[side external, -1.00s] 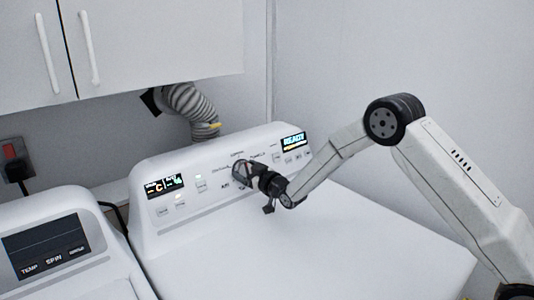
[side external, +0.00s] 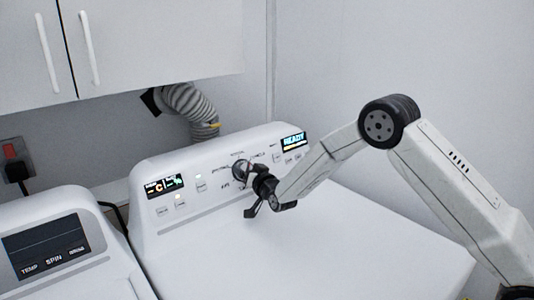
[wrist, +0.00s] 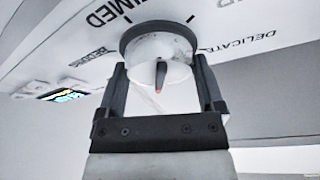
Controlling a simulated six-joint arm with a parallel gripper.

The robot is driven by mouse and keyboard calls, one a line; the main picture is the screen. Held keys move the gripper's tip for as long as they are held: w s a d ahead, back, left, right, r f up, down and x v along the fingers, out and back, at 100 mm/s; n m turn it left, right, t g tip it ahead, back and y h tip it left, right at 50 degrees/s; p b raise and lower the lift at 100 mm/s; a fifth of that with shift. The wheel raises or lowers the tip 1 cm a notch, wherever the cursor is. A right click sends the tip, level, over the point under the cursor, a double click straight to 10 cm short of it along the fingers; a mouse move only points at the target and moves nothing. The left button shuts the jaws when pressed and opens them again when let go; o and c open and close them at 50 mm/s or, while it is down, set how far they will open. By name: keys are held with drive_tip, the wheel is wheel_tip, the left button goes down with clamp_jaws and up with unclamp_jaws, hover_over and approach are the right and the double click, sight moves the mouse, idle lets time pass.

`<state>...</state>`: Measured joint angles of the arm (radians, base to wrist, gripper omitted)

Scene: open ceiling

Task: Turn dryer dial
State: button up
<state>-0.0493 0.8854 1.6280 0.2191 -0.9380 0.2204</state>
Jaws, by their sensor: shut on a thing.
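The dryer dial (wrist: 148,48) is a round whitish knob with a dark rim, on the dryer's sloped control panel. In the wrist view its dark pointer with a red tip points down the picture toward my gripper's palm. My gripper (wrist: 160,70) is shut on the dial, with one dark finger on each side of it. In the side view the dial (side external: 239,169) is partly hidden behind my gripper (side external: 248,174). The dryer (side external: 310,235) is white with a flat top.
The panel has a lit READY display (side external: 293,141) on the right and another lit display (side external: 164,186) on the left, with small buttons. A washer (side external: 75,275) stands at the left. A cabinet (side external: 160,40) hangs above, near a ribbed hose (side external: 187,105). The dryer top is clear.

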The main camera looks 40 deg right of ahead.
drive_tip(key=m+h, duration=0.1)
drive_tip(key=m, duration=0.2)
drive_tip(key=m+g+h, duration=0.1)
drive_tip(key=m, duration=0.2)
drive_tip(key=shift+m, duration=0.4)
drive_tip(key=o, duration=1)
drive_tip(key=shift+s, duration=0.15)
drive_tip(key=shift+v, duration=3.75)
drive_tip(key=shift+r+g, duration=0.1)
drive_tip(key=shift+g, duration=0.2)
